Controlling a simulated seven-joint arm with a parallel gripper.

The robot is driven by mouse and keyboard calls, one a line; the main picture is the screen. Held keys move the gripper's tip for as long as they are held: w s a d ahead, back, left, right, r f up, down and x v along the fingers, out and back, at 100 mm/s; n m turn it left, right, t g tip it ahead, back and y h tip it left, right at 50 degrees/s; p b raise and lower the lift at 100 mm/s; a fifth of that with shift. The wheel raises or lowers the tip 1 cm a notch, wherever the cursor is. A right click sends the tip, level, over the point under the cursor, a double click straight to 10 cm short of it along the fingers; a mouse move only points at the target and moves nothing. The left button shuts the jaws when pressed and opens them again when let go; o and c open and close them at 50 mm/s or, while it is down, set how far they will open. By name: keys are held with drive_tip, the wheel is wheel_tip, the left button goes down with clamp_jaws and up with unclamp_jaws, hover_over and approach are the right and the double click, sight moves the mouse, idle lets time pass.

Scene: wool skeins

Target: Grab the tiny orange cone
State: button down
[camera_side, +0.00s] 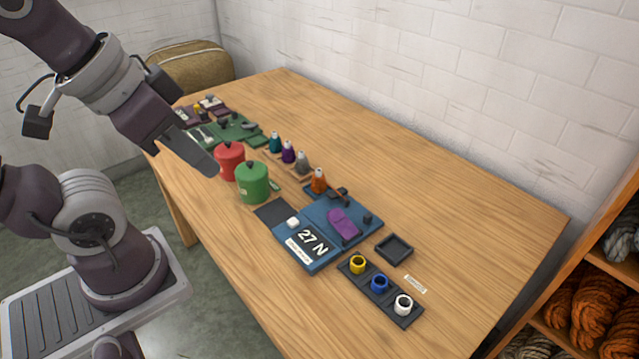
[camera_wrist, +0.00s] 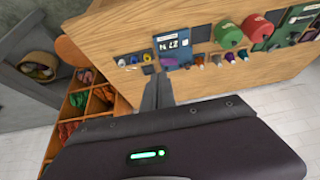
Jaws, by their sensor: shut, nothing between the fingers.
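My gripper (camera_side: 214,171) is shut and empty. In the side view it appears left of the cone, by the red canister, and clearly apart from the cone. Its shut fingers also show in the wrist view (camera_wrist: 159,84).
A red canister (camera_side: 229,162) and a green canister (camera_side: 253,184) stand between my gripper and the cone in the side view. A dark tray with yellow, blue and white cups (camera_side: 379,284) lies front right. The table's right side (camera_side: 500,220) is bare.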

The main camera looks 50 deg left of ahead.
drive_tip(key=c, duration=2.1)
unclamp_jaws()
drive_tip(key=o, duration=1.2)
